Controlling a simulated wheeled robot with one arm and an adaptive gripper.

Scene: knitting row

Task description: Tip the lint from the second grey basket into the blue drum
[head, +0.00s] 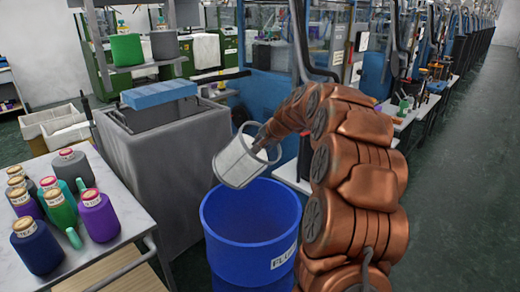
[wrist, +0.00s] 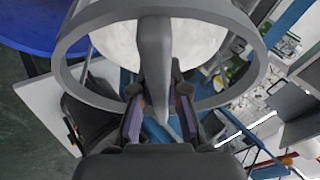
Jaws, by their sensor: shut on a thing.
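My gripper (head: 264,140) is shut on a light grey basket (head: 234,165), held above the blue drum (head: 222,240) near its back rim. The basket is tilted, its open side toward the upper right. In the wrist view my gripper's fingers (wrist: 160,112) close on a grey bar, with the basket's round rim (wrist: 70,50) around it. White lint (wrist: 200,38) shows inside the rim. The drum also shows in the wrist view (wrist: 35,22). It has a white label, partly cut off, and its visible inside looks empty; its floor is hidden.
A table (head: 110,255) with several yarn cones stands left of the drum. A grey cabinet (head: 165,165) with a blue block (head: 158,94) on top stands behind it. White bins (head: 50,120) are at the far left. The aisle floor (head: 455,210) at right is clear.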

